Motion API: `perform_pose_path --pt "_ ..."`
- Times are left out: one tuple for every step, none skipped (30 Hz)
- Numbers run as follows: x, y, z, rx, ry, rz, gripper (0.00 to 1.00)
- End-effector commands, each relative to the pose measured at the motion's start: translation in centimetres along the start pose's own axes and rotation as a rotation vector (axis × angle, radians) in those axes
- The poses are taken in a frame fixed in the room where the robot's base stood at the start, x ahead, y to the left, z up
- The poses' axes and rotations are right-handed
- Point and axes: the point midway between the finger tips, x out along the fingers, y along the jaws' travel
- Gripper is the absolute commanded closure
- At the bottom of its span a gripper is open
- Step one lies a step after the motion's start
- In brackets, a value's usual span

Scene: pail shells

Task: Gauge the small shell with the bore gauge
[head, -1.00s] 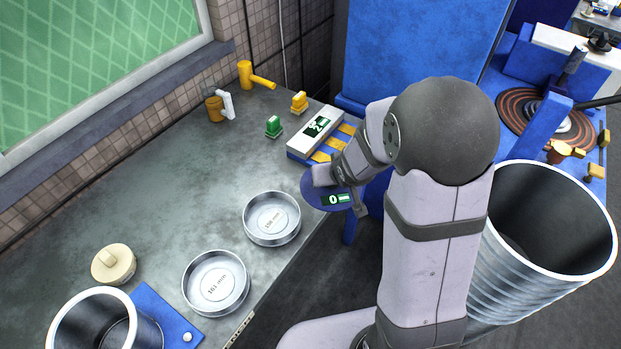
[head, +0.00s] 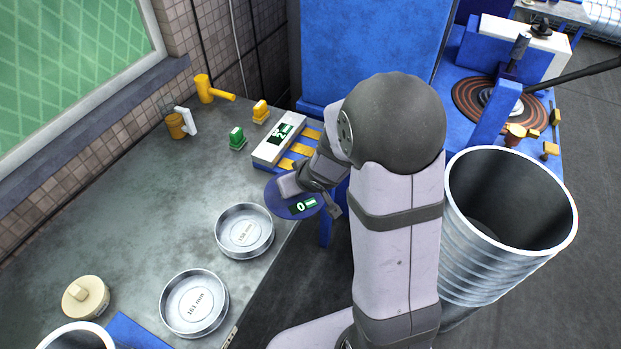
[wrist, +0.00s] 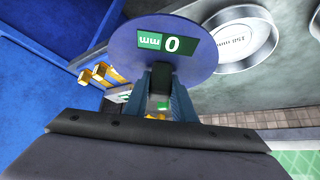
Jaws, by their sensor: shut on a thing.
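The bore gauge is a blue disc (head: 281,204) with a green-and-white display reading 0; it also fills the top of the wrist view (wrist: 200,68), where "0 mm" appears upside down. My gripper (head: 298,185) is shut on it and holds it by the bench's right edge, beside the 158 mm ring. In the wrist view my two fingers (wrist: 160,98) close on a part below the disc. The small shell (head: 76,340), a metal cylinder with a white rim, stands at the bottom left, far from my gripper and mostly cut off by the frame.
Rings marked 158 mm (head: 222,247) and 161 mm (head: 166,322) lie on the bench. A display box (head: 268,153) with yellow strips sits behind the gauge. A cream knobbed disc (head: 84,299) is near the small shell. A large ribbed pail (head: 470,255) stands right of my arm.

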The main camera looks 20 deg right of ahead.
Motion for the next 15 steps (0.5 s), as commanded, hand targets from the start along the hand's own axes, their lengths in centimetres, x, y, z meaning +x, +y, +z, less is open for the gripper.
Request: perform_pose_path --pt "0.1 -1.4 -0.1 -0.025 0.001 -0.019 0.89" --pt "0.2 -2.2 -0.1 -0.037 0.001 -0.029 0.89" --pt "0.3 -3.3 -0.1 -0.059 0.001 -0.044 0.89" --pt "0.4 -4.2 -0.1 -0.075 0.001 -0.056 0.89" --pt "0.4 -5.2 -0.1 -0.094 0.001 -0.069 0.89" --pt "0.5 -6.6 0.0 -0.120 0.000 -0.088 0.89" --pt "0.6 -7.7 0.1 -0.139 0.000 -0.102 0.89" --pt "0.7 -9.0 0.1 -0.164 -0.001 -0.119 0.89" --pt "0.7 -10.8 0.2 -0.196 0.000 -0.141 0.89" --pt "0.7 -12.1 0.3 -0.221 0.000 -0.159 0.89" --pt "0.7 -13.5 0.3 -0.244 0.001 -0.176 0.89" --pt "0.7 -15.3 0.4 -0.277 0.001 -0.198 0.89" --pt "0.7 -16.7 0.5 -0.300 0.001 -0.215 0.89" --pt "0.6 -18.0 0.5 -0.322 0.002 -0.230 0.89" --pt "0.6 -19.8 0.5 -0.349 0.003 -0.250 0.89"
